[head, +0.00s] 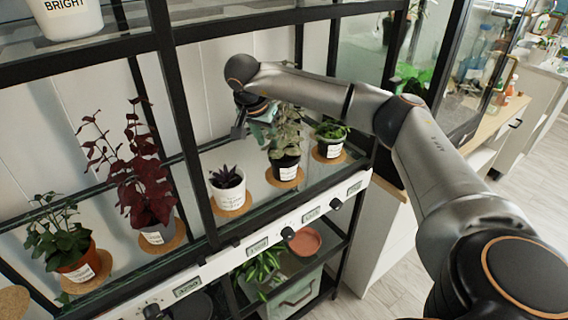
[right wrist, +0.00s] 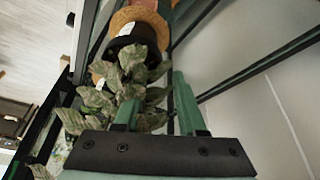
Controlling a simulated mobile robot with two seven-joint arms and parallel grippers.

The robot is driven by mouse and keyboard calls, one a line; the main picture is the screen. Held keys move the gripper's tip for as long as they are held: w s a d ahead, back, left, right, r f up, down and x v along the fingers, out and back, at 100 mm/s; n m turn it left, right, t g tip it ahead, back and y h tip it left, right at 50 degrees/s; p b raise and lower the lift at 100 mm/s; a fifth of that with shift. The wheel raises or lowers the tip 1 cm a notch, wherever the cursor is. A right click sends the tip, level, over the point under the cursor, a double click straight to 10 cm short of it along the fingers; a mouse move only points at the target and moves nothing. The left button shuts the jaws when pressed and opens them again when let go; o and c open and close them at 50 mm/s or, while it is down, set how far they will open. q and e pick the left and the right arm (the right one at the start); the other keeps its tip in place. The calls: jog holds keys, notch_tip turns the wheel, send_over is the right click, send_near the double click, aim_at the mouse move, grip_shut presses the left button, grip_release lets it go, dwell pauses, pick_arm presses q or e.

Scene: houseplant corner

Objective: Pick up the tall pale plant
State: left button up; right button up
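The tall pale plant (head: 287,130) has grey-green leaves and stands upright in a black pot with a white label, on a cork mat (head: 285,180) on the glass shelf. My right gripper (head: 254,125) is beside its foliage, on the left, above pot height. In the right wrist view the fingers (right wrist: 155,95) are apart, with some of the pale plant's leaves (right wrist: 130,75) at and between them. The black pot (right wrist: 138,36) lies beyond the fingertips. Whether a finger touches the leaves I cannot tell. My left gripper is not in view.
A small dark succulent (head: 227,178) in a white pot stands left of the pale plant; a green plant (head: 331,133) stands close on its right. A dark red plant (head: 140,180) is further left. Black shelf posts (head: 185,130) and the upper shelf frame the space.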

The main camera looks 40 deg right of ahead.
jog(key=shift+x, duration=0.9)
jog(key=shift+c, duration=0.2)
grip_shut()
dwell(0.5)
